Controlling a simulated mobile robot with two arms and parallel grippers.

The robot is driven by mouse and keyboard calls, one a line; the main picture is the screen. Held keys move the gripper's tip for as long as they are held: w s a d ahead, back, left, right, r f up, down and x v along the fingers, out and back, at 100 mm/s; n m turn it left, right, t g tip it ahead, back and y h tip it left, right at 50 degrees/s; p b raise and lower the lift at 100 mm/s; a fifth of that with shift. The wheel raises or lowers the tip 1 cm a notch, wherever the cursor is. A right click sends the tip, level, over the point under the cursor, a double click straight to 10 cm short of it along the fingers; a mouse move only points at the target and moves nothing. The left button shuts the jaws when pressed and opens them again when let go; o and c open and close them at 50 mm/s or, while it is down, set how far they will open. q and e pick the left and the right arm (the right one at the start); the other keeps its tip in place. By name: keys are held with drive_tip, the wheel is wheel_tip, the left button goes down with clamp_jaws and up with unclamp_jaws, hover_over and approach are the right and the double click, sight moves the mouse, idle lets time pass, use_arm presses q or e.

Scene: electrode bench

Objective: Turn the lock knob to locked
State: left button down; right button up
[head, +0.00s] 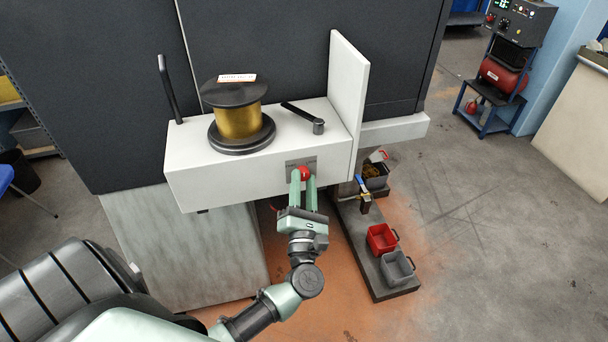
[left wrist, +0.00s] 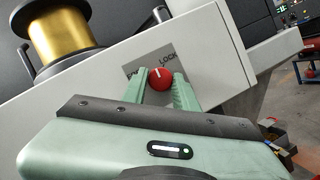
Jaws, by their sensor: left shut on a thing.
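The lock knob (head: 304,173) is red and sits on a small grey plate on the front of the white bench box. In the left wrist view the knob (left wrist: 160,79) has a white pointer mark pointing roughly up in the picture. The word LOCK is printed above it; a second label at its left is partly hidden by a finger. My left gripper (head: 303,180) reaches up from below and is shut on the knob, with one finger on each side, as the left wrist view of the gripper (left wrist: 159,86) also shows. My right gripper is in neither view.
On the box (head: 225,188) stand a gold wire spool (head: 238,122) and a black lever (head: 303,115). A white upright panel (head: 347,95) rises at its right end. Below right, a low platform holds a red bin (head: 381,239) and a grey bin (head: 397,268).

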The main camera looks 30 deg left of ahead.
use_arm(q)
drive_tip(key=m+h+p, duration=0.1)
drive_tip(key=m+p, duration=0.2)
drive_tip(key=m+h+p, duration=0.1)
drive_tip(key=m+p, duration=0.1)
drive_tip(key=p, duration=0.1)
drive_tip(key=r+m+g+h+p, duration=0.1)
drive_tip(key=m+p, duration=0.2)
drive_tip(key=p, duration=0.1)
drive_tip(key=shift+s+m, duration=0.1)
drive_tip(key=shift+m, duration=0.2)
drive_tip(key=shift+f+m+h+p, duration=0.25)
drive_tip(key=shift+m+h+p, duration=0.05)
drive_tip(key=shift+m+p, duration=0.45)
drive_tip(key=c, duration=1.1)
unclamp_jaws()
drive_tip(key=b+v, duration=0.2)
drive_tip(key=v, duration=0.5)
drive_tip(key=shift+s+d, duration=0.2)
drive_tip(key=shift+s, duration=0.15)
